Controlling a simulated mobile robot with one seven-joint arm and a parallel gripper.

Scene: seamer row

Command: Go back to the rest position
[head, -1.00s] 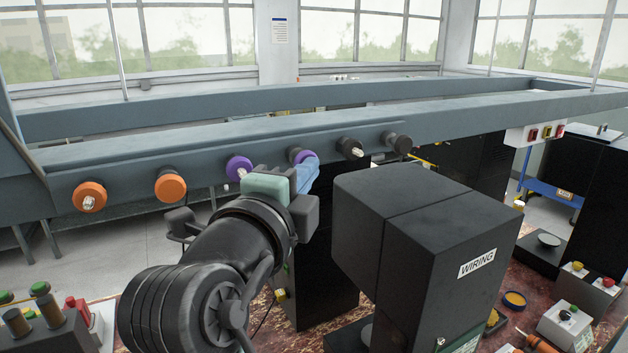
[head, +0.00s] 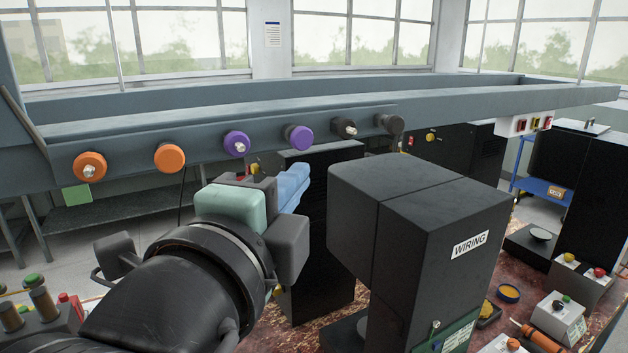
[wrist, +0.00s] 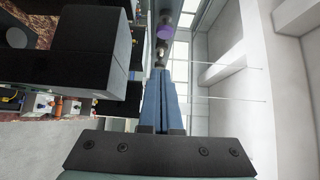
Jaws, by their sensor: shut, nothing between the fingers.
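My gripper (head: 293,187) is in front of and below the grey rail (head: 330,113) in the head view, its blue fingers together with nothing between them. In the wrist view the shut blue fingers (wrist: 160,85) point up the picture, apart from the knobs. On the rail's front face are two orange knobs (head: 169,158), two purple knobs (head: 298,138) and two dark knobs (head: 389,124). A purple knob (wrist: 165,32) also shows beyond the fingertips in the wrist view.
A black machine labelled WIRING (head: 420,235) stands close to the right of my gripper. A small control box (head: 558,322) and a yellow-filled dish (head: 508,293) lie on the worn bench at right. A blue cart (head: 541,188) stands farther back. Open air lies above the rail.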

